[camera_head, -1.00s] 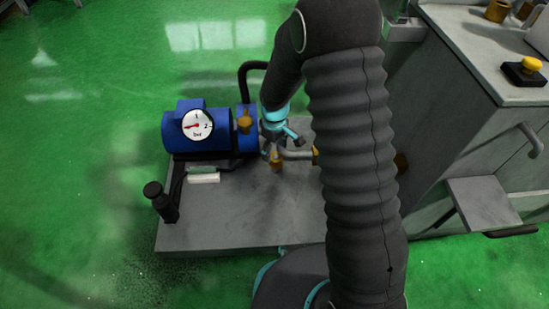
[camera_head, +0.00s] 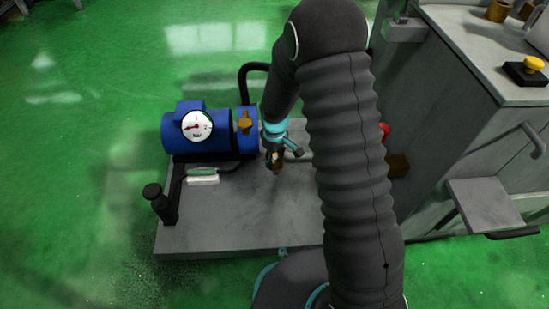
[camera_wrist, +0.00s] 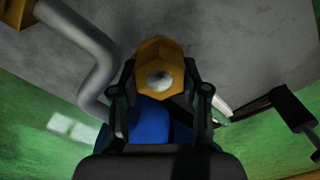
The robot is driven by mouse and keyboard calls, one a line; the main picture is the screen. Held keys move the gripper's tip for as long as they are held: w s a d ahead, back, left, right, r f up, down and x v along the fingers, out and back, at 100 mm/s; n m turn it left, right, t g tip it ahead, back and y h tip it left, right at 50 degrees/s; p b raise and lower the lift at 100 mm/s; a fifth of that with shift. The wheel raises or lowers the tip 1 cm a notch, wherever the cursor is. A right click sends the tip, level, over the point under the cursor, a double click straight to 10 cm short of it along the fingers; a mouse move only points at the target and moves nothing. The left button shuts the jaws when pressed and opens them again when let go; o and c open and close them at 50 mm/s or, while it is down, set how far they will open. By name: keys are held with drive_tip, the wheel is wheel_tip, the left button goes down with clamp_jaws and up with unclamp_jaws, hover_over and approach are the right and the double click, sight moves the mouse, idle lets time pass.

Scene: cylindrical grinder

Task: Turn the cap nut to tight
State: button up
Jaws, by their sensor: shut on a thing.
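The cap nut is a brass hexagonal piece with a pale round spot at its centre (camera_wrist: 158,78), held between the two dark fingers in the wrist view. The nut's underside is hidden. The blue pump (camera_head: 210,132) lies left of my gripper, with a white dial gauge (camera_head: 197,126) on it. The gauge's red needle points left.
The grey base plate (camera_head: 240,227) lies under the pump. A black upright handle (camera_head: 160,203) stands at its left edge. A grey bent pipe (camera_wrist: 92,50) runs close beside the nut. A large grey machine cabinet (camera_head: 440,130) stands on the right. My arm covers the area between.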

drive_tip(key=shift+m, duration=0.4)
drive_tip(key=m, duration=0.2)
drive_tip(key=shift+m, duration=0.4)
drive_tip(key=m, duration=0.3)
drive_tip(key=shift+d+m, duration=0.15)
drive_tip(key=shift+m, duration=0.25)
drive_tip(key=m, duration=0.4)
drive_tip(key=shift+d, duration=0.1)
drive_tip(key=shift+m, duration=2)
drive_tip(key=o, duration=1.1)
drive_tip(key=shift+o, duration=0.2)
drive_tip(key=shift+r, duration=0.1)
